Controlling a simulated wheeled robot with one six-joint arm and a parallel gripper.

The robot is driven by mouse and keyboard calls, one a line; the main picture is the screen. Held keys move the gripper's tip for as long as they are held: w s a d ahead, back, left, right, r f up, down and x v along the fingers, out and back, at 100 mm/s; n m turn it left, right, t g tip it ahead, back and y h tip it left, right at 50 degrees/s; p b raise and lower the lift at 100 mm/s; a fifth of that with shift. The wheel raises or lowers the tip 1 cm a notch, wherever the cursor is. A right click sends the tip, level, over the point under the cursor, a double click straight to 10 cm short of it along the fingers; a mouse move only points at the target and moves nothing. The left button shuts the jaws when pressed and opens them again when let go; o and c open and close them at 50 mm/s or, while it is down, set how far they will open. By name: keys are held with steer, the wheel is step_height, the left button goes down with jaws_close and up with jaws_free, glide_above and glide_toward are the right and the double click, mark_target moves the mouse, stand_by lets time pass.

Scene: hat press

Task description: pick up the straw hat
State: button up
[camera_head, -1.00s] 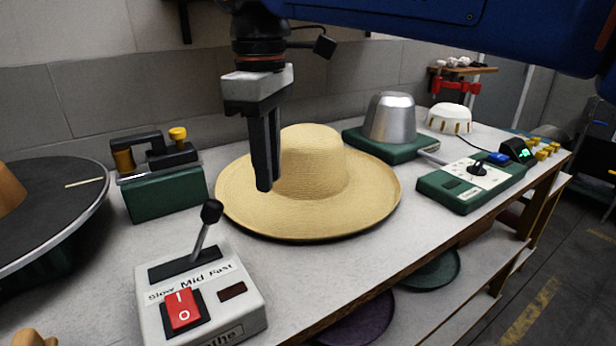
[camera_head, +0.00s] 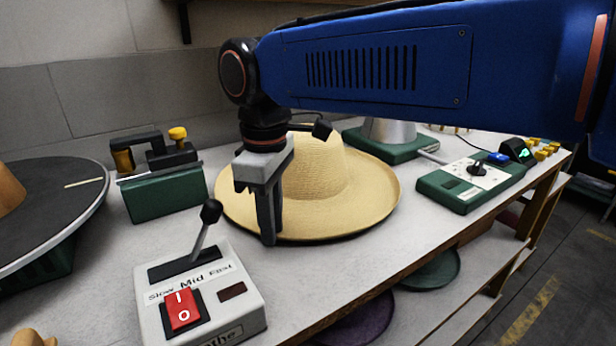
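The straw hat (camera_head: 358,190) sits brim down on the pale workbench, crown up, in the middle of the view. My gripper (camera_head: 268,238) points down at the near left part of the brim. Its fingers overlap the brim in the picture, with the tips near the brim's front edge. The fingers line up one behind the other from here, so their gap is hidden. I cannot tell whether they touch the brim or straddle it. My gripper and arm cover the left side and top of the crown.
A grey control box (camera_head: 245,290) with an upright lever stands close in front of my gripper. A green tool with a black handle (camera_head: 165,195) is left. A round black table (camera_head: 50,215) is far left. A green control unit (camera_head: 455,190) and a metal form on a green base (camera_head: 385,148) are right.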

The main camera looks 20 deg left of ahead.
jaws_close()
step_height(320, 180, up, 7)
steer(key=shift+r, duration=0.1)
steer(key=s+d, duration=1.1)
steer(key=d, duration=0.3)
stand_by(0.5)
stand_by(2.2)
